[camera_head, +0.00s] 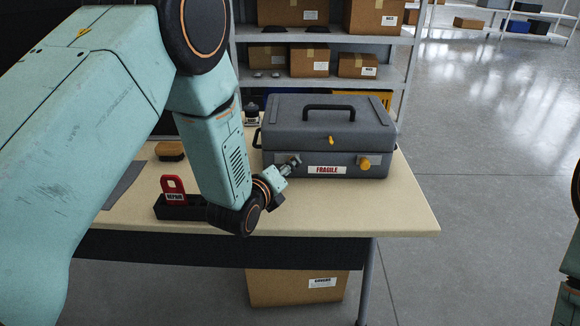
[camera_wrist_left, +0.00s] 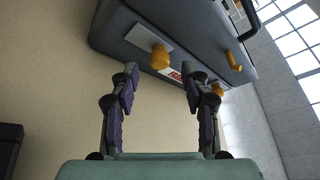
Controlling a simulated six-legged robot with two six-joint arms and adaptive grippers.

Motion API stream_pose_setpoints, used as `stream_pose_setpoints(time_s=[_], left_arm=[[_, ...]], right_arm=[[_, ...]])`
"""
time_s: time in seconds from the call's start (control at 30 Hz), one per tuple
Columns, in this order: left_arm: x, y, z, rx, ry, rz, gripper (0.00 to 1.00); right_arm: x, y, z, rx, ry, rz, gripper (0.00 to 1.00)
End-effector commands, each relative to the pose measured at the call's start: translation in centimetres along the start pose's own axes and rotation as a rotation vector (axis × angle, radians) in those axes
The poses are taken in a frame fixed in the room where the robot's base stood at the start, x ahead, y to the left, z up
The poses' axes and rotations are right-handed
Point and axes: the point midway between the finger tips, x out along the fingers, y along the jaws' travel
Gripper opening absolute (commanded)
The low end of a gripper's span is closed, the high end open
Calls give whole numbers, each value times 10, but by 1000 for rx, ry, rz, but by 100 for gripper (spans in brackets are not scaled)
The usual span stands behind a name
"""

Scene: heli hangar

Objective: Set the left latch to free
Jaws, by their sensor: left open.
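A dark grey case (camera_head: 325,128) with a black handle stands closed on the table. Its front has a FRAGILE label (camera_head: 327,170), an orange right latch knob (camera_head: 364,162) and a small orange tab (camera_head: 331,141) by the lid seam. In the head view my left gripper (camera_head: 291,162) is at the front left of the case and hides the left latch. In the left wrist view the left latch knob (camera_wrist_left: 160,57) sticks out from a silver plate. My open, empty fingers (camera_wrist_left: 161,76) are on either side of its line, seemingly short of it. My right gripper is out of view.
A black tray (camera_head: 205,213) with a red tag (camera_head: 173,187) lies left of my left gripper. A brown-topped brush (camera_head: 170,150) lies behind it. A shelf (camera_head: 345,38) with boxes stands behind the table. The table's right front corner (camera_head: 410,215) is clear.

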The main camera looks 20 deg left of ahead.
Motion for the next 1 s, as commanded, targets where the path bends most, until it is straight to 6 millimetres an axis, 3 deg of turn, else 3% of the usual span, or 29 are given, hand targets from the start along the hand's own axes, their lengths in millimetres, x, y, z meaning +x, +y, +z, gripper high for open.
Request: stream_pose_setpoints(time_s=[0.3, 0.63, 1.0], left_arm=[[36, 1, -1, -1, 1, 0, 46], [41, 0, 1, -2, 1, 1, 46], [41, 0, 1, -2, 1, 1, 16]], right_arm=[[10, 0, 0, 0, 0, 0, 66], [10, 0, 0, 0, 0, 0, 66], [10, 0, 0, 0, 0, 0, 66]])
